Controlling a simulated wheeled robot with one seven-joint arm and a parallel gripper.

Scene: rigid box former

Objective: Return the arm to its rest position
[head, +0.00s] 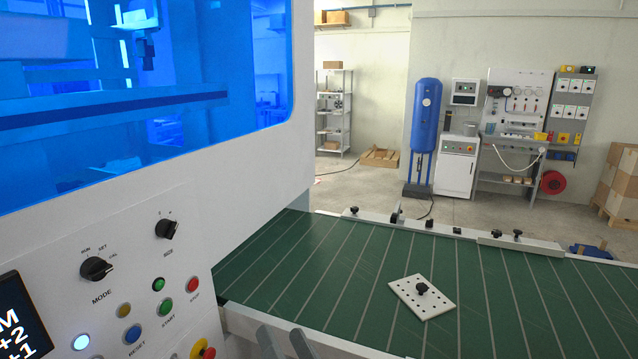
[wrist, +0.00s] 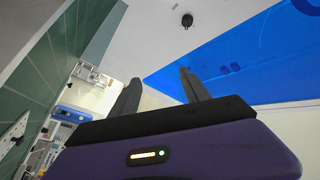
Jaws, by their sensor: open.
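My gripper (wrist: 158,88) shows in the wrist view with its two dark fingers apart and nothing between them. The rest of my arm is out of the head view. In the wrist view the fingers point towards the white machine housing and its blue window; I cannot tell the distance.
The machine's control panel (head: 130,285) with knobs and buttons stands close on the left. A green conveyor (head: 500,300) runs to the right, with a white perforated plate (head: 408,300) with a black knob lying on it. Rails edge the belt. Open floor lies beyond.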

